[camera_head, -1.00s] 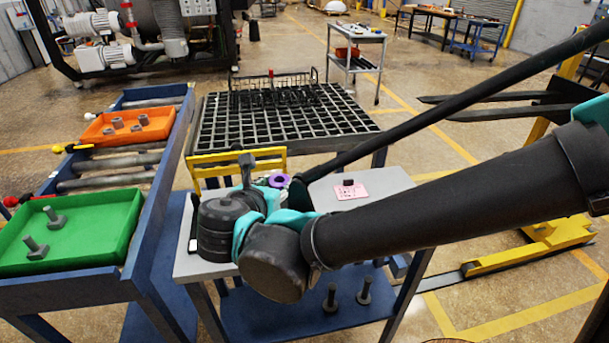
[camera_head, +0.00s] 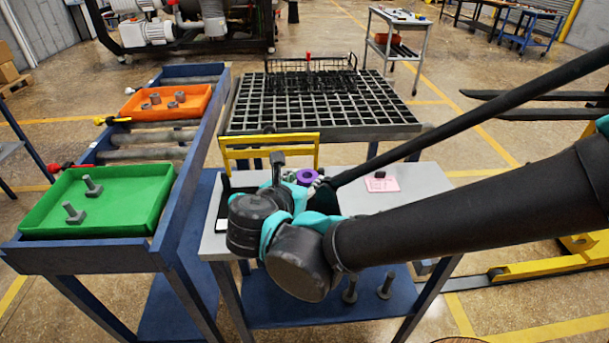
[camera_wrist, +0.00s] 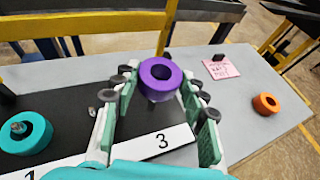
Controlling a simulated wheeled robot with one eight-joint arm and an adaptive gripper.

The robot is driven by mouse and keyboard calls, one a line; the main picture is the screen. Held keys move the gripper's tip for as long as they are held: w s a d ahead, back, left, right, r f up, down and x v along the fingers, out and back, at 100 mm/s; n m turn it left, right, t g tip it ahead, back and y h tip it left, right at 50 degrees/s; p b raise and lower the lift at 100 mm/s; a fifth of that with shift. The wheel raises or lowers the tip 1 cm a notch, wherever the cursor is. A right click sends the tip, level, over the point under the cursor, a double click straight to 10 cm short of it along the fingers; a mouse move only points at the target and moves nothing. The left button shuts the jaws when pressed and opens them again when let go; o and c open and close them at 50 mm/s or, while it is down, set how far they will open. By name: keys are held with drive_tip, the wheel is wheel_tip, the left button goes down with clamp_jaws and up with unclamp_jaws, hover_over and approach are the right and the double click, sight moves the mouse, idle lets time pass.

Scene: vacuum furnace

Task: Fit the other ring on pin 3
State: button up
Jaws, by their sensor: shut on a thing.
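In the wrist view a purple ring (camera_wrist: 160,76) sits between the two fingers of my gripper (camera_wrist: 157,90), which is shut on it. The ring is over the dark board (camera_wrist: 75,120), behind the white label 3 (camera_wrist: 163,142). Something small and grey shows just under the ring; I cannot tell whether it is pin 3 or whether the ring is around it. A teal ring (camera_wrist: 25,132) sits around a pin by label 1 at the left. An orange ring (camera_wrist: 266,103) lies on the grey table at the right. The head view shows the purple ring (camera_head: 304,177) beside my wrist.
A pink card (camera_head: 381,184) with a dark block on it lies on the grey table (camera_head: 430,190). A yellow rail (camera_head: 270,142) and a black grid table (camera_head: 330,105) stand behind. Green (camera_head: 100,200) and orange (camera_head: 165,102) trays with metal parts are at the left.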

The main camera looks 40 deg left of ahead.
drive_tip(key=shift+f, duration=2.6)
drive_tip(key=shift+f, duration=0.1)
drive_tip(key=o, duration=1.4)
drive_tip(key=shift+o, duration=0.2)
drive_tip(key=v, duration=1.2)
drive_tip(key=shift+f, duration=0.1)
